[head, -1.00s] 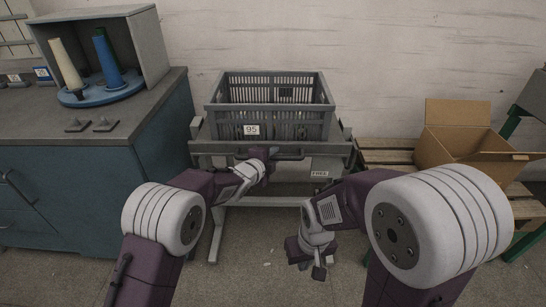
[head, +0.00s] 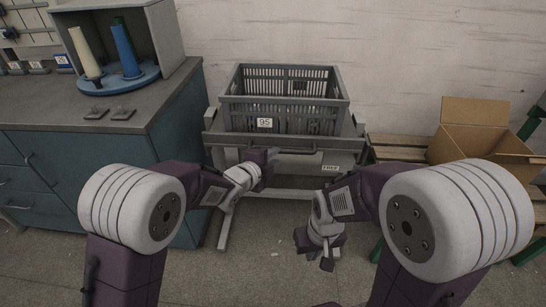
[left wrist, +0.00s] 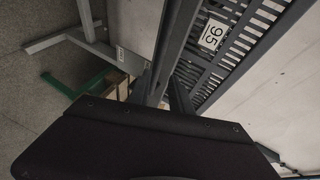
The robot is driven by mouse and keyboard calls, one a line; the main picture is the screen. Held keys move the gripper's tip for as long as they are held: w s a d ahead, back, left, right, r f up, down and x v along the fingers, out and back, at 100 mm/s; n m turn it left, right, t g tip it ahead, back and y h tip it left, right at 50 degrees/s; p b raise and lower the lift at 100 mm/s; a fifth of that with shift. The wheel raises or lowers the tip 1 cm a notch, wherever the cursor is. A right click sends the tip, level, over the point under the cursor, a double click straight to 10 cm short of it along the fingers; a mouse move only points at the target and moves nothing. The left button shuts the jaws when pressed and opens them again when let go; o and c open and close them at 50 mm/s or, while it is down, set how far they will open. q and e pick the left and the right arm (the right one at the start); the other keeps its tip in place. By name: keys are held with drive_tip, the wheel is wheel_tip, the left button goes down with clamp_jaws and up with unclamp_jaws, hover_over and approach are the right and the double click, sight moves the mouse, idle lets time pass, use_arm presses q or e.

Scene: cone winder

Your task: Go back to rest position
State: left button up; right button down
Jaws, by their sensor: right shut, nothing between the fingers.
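My left gripper (head: 262,157) is in front of the trolley, by the left end of its dark handle (head: 293,152) in the head view. Its fingertips are not clear there, and I cannot tell whether it touches the handle.
The trolley (head: 228,150) carries a grey slatted crate (head: 290,100) labelled 95, also in the left wrist view (left wrist: 240,50). Floor between my arms is clear.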

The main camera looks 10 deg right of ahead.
idle(0.3)
use_arm(q)
drive_tip(key=w+a+r+n+t+y, duration=0.1)
drive_tip(key=w+a+r+n+y, duration=0.15)
drive_tip(key=a, duration=0.35)
drive_tip(key=w+a+r+n+t+y, duration=0.1)
drive_tip(key=a+r, duration=0.2)
drive_tip(key=a, duration=0.4)
drive_tip(key=s+a+f+n+y, duration=0.2)
drive_tip(key=a+n, duration=0.1)
drive_tip(key=a, duration=0.4)
drive_tip(key=s+a+f+n+g+y, duration=0.1)
drive_tip(key=s+a+f+n+g, duration=0.4)
drive_tip(key=s, duration=0.4)
drive_tip(key=s+a+f+n+g+y, duration=0.1)
drive_tip(key=s+a+f+n+g, duration=0.1)
drive_tip(key=s+f+n, duration=0.55)
drive_tip(key=s+a+f+n+g+y, duration=0.1)
drive_tip(key=s+a+f+n+g, duration=0.25)
drive_tip(key=s, duration=0.65)
wheel_tip(320, 180, up, 28)
drive_tip(key=n+g+p, duration=0.1)
drive_tip(key=n+p, duration=0.1)
drive_tip(key=p, duration=2.5)
drive_tip(key=shift+s, duration=0.4)
